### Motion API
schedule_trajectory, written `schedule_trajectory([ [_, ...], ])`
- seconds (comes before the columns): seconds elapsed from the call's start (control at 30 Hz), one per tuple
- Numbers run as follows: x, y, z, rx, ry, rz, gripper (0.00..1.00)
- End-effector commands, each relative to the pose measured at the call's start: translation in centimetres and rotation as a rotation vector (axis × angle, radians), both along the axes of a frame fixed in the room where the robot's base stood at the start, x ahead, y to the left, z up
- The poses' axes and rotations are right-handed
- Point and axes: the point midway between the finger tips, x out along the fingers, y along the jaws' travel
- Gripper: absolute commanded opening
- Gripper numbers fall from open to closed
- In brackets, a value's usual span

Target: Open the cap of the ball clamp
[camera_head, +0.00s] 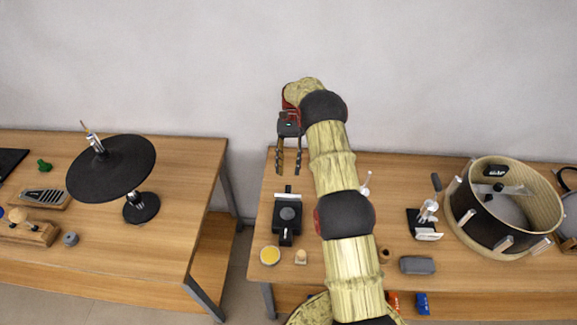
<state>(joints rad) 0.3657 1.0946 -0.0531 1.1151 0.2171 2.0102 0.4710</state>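A black clamp-like device (288,216) with a round grey part on top stands near the left end of the right table. It looks most like the ball clamp, but it is too small to be sure. Its cap cannot be told apart, nor whether it is open or shut. My gripper (288,170) hangs from my raised arm with its fingers pointing down. In the picture it is just above the black device, over the table's back part. The two fingers are spread apart with nothing between them.
A yellow-topped round dish (270,256) and a small wooden piece (301,257) stand in front of the device. A white-levered black device (427,220), a grey block (417,265) and a large drum (503,207) stand to the right. My arm hides the table's middle.

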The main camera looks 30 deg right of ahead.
Motion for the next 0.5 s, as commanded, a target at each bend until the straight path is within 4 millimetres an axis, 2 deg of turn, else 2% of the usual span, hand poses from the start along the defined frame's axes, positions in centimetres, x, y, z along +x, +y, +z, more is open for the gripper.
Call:
schedule_trajectory([
  [0.5, -0.15, 0.06, 0.52, 0.000, 0.000, 0.000, 0.36],
])
